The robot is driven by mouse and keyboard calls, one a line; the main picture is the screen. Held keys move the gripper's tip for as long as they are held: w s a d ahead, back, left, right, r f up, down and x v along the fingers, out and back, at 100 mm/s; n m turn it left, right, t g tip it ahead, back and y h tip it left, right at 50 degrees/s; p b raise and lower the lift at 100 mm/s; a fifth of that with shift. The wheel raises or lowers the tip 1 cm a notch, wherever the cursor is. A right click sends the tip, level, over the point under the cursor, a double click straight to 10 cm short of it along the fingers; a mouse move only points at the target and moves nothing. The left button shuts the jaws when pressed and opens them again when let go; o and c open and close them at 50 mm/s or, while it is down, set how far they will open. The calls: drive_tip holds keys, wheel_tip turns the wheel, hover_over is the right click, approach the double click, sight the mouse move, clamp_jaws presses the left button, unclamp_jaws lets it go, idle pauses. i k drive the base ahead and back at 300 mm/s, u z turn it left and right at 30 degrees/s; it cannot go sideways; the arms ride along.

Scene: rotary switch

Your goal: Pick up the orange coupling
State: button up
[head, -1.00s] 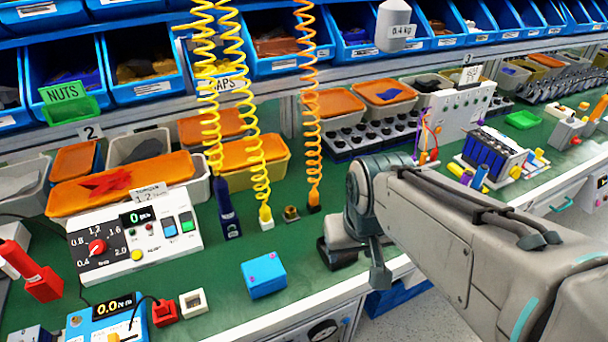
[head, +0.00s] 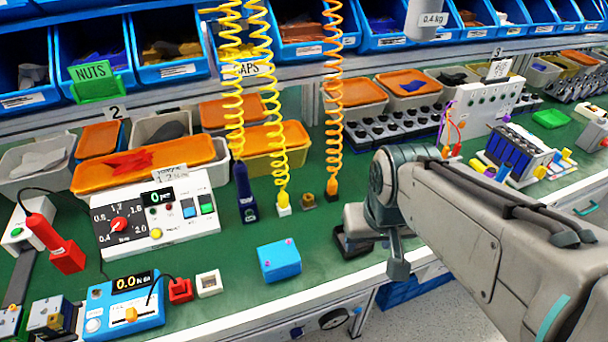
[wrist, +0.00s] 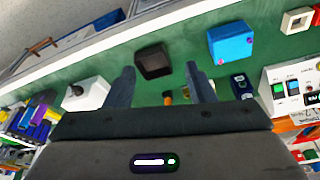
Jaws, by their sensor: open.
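The orange coupling (head: 332,182) hangs at the lower end of the orange coiled hose (head: 334,100), above the green bench top, with a dark lower tip. In the wrist view a small orange piece (wrist: 168,98) shows between the fingers, close to the gripper body; most of it is hidden. My gripper (wrist: 161,76) is open in the wrist view, its two dark fingers apart with nothing gripped between them. In the head view my arm comes in from the right and ends just right of the coupling; the fingers are not clear there.
A black box (wrist: 153,60) lies beyond the fingertips. A blue box (head: 279,261) is near the front edge. Two yellow hoses hang left of the orange one, ending in a white fitting (head: 283,206) and a dark blue tool (head: 246,193). A small brass fitting (head: 308,200) stands between.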

sight(332, 184)
drive_tip(key=u, duration=1.05)
drive_tip(key=k, duration=0.7)
drive_tip(key=z, duration=0.55)
drive_tip(key=i, duration=1)
